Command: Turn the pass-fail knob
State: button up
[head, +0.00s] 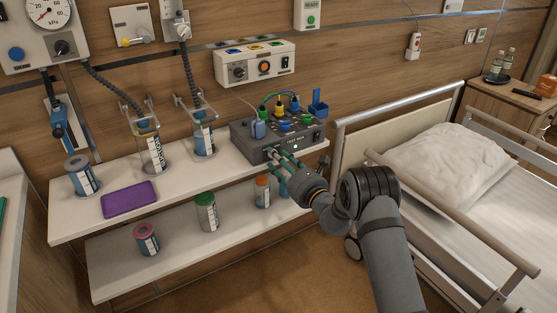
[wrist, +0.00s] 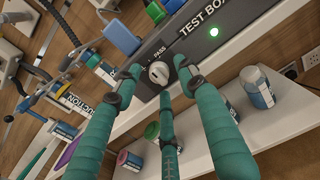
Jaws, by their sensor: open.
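The dark grey test box (head: 250,148) stands at the right end of the upper shelf. In the wrist view its front panel (wrist: 240,15) carries the lettering "TEST BOX", a lit green lamp (wrist: 214,32) and a "PASS" label. The white pass-fail knob (wrist: 159,72) sits beside that label. My gripper (head: 274,156) is at the front of the box, its teal fingers open. In the wrist view the fingertips (wrist: 158,82) are spread around the knob; I cannot tell whether any touches it.
A purple tray (head: 129,199) and lidded jars share the shelves, with an orange-lidded jar (head: 262,191) below my gripper. The bed rail (head: 398,104) stands close on the right.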

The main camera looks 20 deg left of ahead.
jog(key=shift+c, duration=0.7)
grip_shut()
jog(key=shift+m, duration=0.3)
jog(key=m+p, duration=0.3)
jog(key=m, duration=0.5)
jog(key=shift+s, duration=0.1)
jog(key=shift+f+m, duration=0.1)
jog(key=shift+m, duration=0.2)
